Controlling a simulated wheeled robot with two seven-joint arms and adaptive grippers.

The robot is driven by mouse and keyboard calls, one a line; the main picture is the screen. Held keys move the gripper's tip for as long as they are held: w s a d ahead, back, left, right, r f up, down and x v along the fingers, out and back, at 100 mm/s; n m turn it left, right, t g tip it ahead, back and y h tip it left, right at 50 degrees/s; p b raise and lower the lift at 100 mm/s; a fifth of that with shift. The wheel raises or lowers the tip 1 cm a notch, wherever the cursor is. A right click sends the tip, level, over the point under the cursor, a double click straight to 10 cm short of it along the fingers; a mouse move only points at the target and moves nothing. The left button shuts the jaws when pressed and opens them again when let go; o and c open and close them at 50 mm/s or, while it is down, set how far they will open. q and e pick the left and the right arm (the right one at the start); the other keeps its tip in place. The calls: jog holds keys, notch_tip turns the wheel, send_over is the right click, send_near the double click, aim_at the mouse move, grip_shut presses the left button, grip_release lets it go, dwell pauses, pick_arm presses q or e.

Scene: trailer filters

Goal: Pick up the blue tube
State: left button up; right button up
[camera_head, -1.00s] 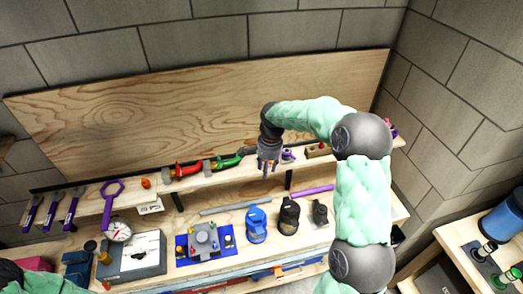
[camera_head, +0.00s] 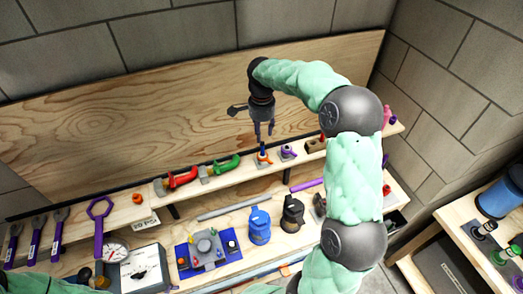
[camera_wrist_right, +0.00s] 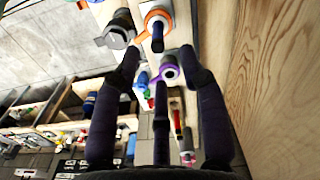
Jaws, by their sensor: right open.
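A small upright blue tube (camera_head: 263,147) stands in an orange ring holder (camera_head: 264,158) on the wooden shelf. It also shows near the top of the right wrist view (camera_wrist_right: 157,36), with the orange ring (camera_wrist_right: 158,14) around it. My right gripper (camera_head: 264,137) is open and empty, pointing down just above the tube, its fingertips close to its top. Whether they touch cannot be told. In the right wrist view the spread dark fingers (camera_wrist_right: 159,66) frame a purple ring holder (camera_wrist_right: 169,68) beside the tube. My left gripper is not in view.
A purple-ringed holder (camera_head: 287,152) stands right of the tube. Green-handled (camera_head: 226,163) and red-handled (camera_head: 182,178) tools lie to its left. The plywood backboard (camera_head: 150,120) rises close behind. A blue canister (camera_head: 259,226) and a black one (camera_head: 292,213) stand on the bench below.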

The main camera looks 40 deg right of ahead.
aim_at(262, 143)
notch_tip(262, 143, down, 2)
jog(key=shift+w, duration=0.1)
jog(key=f, duration=0.1)
jog(key=f+p, duration=0.1)
jog(key=f, duration=0.1)
jog(key=shift+s+f, duration=0.15)
jog(key=shift+s, duration=0.2)
jog(key=shift+w+f, duration=0.15)
jog(key=shift+f, duration=0.5)
jog(key=c, duration=0.8)
